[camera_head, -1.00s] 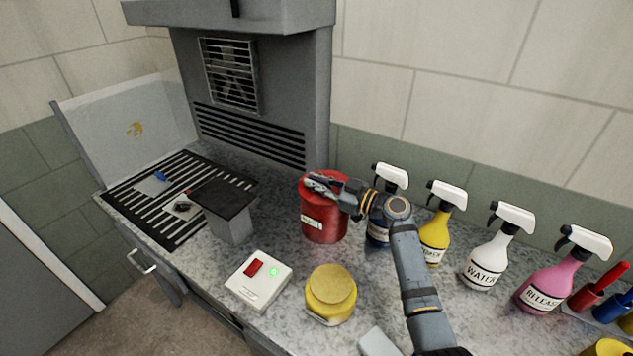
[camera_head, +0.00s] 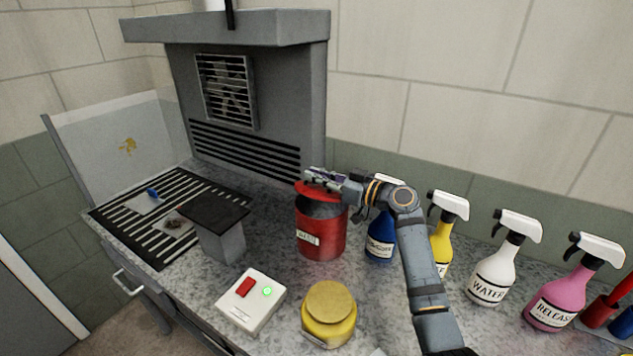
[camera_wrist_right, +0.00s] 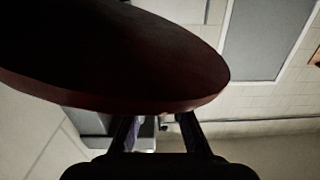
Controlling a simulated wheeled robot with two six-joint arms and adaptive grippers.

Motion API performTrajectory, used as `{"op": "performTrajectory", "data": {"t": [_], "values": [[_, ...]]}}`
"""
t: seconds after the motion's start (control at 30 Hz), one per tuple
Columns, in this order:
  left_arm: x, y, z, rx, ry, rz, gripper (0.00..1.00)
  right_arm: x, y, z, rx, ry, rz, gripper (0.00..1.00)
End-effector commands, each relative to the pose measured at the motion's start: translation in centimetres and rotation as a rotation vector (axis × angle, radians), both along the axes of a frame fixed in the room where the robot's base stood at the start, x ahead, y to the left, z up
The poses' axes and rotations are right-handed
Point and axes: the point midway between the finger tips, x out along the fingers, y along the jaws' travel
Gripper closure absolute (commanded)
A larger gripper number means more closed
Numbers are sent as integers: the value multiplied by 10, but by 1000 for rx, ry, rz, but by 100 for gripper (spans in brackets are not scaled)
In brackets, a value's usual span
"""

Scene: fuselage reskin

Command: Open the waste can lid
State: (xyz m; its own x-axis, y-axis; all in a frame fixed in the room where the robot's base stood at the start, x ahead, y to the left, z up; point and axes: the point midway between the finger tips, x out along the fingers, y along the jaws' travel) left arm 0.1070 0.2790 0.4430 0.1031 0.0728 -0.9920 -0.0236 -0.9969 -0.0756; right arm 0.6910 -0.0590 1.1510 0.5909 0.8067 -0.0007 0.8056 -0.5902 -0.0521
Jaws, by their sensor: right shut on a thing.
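The red waste can (camera_head: 322,237) stands upright on the counter, with a white label on its front. Its red lid (camera_head: 312,190) is raised at the back, and the dark opening of the can shows below it. My right gripper (camera_head: 318,177) is at the lid, shut on it. In the right wrist view the lid (camera_wrist_right: 120,60) fills the upper left as a dark red disc, its edge by the fingers of my right gripper (camera_wrist_right: 160,135). My left gripper is not in view.
A blue spray bottle (camera_head: 379,240) stands close right of the can, partly behind my right arm, with yellow, white and pink bottles farther right. A yellow jar (camera_head: 329,318) and a white switch box (camera_head: 250,300) stand in front. A grey ventilation unit (camera_head: 270,90) rises behind.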

Motion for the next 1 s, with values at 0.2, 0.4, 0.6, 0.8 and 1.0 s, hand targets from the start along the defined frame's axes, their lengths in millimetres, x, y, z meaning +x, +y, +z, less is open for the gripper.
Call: {"op": "performTrajectory", "data": {"t": [0.2, 0.4, 0.6, 0.8, 1.0], "values": [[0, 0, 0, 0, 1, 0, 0, 1, -1, 1, -2, -5, -3, 68], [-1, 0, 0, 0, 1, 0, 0, 0, 0, 0, -2, -2, -2, 68], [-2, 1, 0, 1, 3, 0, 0, -10, -16, -1, -4, -2, -5, 68], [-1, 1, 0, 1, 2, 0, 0, -32, -47, -2, -7, -2, -5, 68], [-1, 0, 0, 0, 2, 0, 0, -43, -61, -1, -4, -2, -3, 68]]}}
